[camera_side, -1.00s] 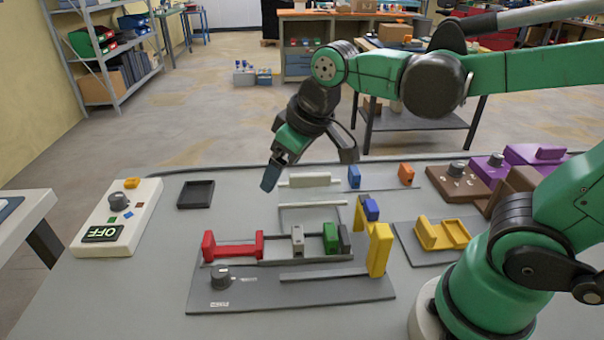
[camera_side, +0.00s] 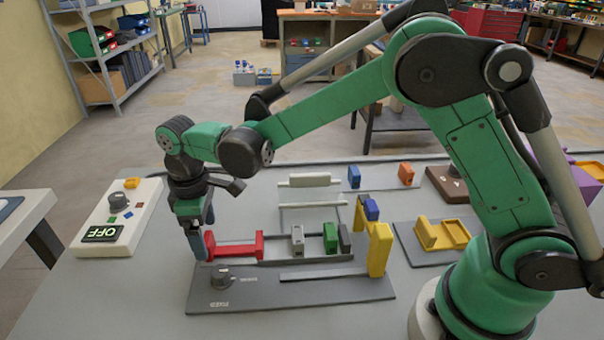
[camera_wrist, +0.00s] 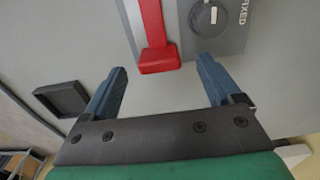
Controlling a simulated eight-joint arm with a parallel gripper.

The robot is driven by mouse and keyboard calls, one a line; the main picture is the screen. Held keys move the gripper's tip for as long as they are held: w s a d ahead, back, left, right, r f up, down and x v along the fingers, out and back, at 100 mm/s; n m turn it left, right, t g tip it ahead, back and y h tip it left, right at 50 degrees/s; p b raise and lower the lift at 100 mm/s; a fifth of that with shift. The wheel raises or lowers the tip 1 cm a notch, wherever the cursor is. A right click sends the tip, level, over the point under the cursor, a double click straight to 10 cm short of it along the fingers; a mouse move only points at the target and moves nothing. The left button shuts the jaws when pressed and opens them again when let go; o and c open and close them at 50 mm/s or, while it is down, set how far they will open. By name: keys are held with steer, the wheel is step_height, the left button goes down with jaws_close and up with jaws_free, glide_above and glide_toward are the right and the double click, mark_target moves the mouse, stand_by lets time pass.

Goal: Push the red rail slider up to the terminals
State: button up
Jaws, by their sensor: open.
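The red rail slider (camera_side: 235,248) lies along the rail at the left end of the grey base plate (camera_side: 330,292). To its right on the same rail stand a grey terminal (camera_side: 297,239), a green terminal (camera_side: 330,236) and a dark grey block (camera_side: 345,238), with a gap between slider and grey terminal. My gripper (camera_side: 198,246) points down at the slider's left end. In the wrist view my gripper (camera_wrist: 160,92) is open, and the slider's end block (camera_wrist: 159,60) sits just ahead, between the fingers' lines and apart from both.
A dark knob (camera_side: 221,276) stands on the plate just in front of the slider. A yellow bracket (camera_side: 379,250) rises at the plate's right. A box with an OFF display (camera_side: 102,234) is at the left. A dark tray (camera_wrist: 62,99) lies beside the gripper.

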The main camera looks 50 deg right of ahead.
steer(key=shift+f, duration=1.35)
steer(key=shift+c, duration=0.2)
jaws_close()
